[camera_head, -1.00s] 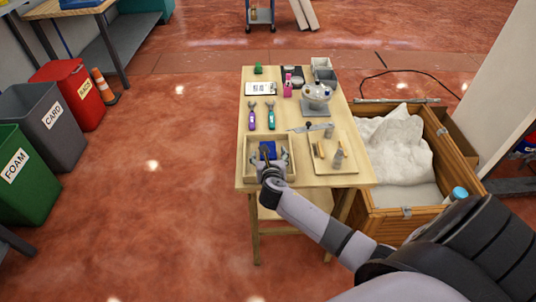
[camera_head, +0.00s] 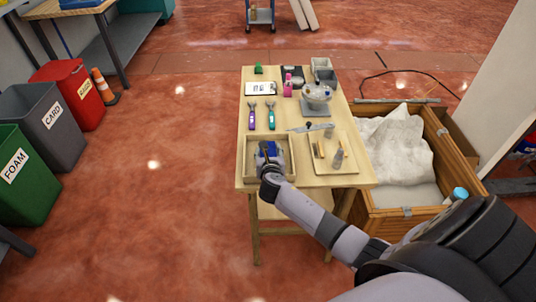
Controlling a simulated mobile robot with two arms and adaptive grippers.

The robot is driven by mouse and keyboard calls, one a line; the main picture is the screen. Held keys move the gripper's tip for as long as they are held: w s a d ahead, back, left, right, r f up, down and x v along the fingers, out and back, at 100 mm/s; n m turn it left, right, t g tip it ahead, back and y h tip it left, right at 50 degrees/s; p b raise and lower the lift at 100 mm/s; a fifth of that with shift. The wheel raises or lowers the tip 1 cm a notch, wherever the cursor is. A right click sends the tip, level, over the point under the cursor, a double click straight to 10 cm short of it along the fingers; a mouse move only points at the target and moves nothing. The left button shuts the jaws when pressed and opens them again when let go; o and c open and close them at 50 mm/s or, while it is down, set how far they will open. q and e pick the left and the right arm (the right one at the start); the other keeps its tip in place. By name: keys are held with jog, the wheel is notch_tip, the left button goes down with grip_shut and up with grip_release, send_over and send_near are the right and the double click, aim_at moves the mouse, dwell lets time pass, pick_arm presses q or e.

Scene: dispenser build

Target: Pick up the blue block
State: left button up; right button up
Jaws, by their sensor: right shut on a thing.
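The blue block (camera_head: 270,148) is at the wooden tray (camera_head: 291,160) on the near left part of the table. My right gripper (camera_head: 268,160) reaches over the tray from the near side and is shut on the blue block. Its fingers and wrist hide part of the block. I cannot tell whether the block still touches the tray floor. My left gripper is not in view.
A second tray (camera_head: 346,160) with small parts sits right of the wooden tray. Purple and teal tools (camera_head: 252,118) and a bowl on a scale (camera_head: 317,97) lie farther back. A crate (camera_head: 405,210) with white sheeting stands right of the table.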

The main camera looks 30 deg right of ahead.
grip_shut()
jog(key=shift+w+r, duration=0.1)
dwell(0.3)
jog(key=shift+r, duration=0.1)
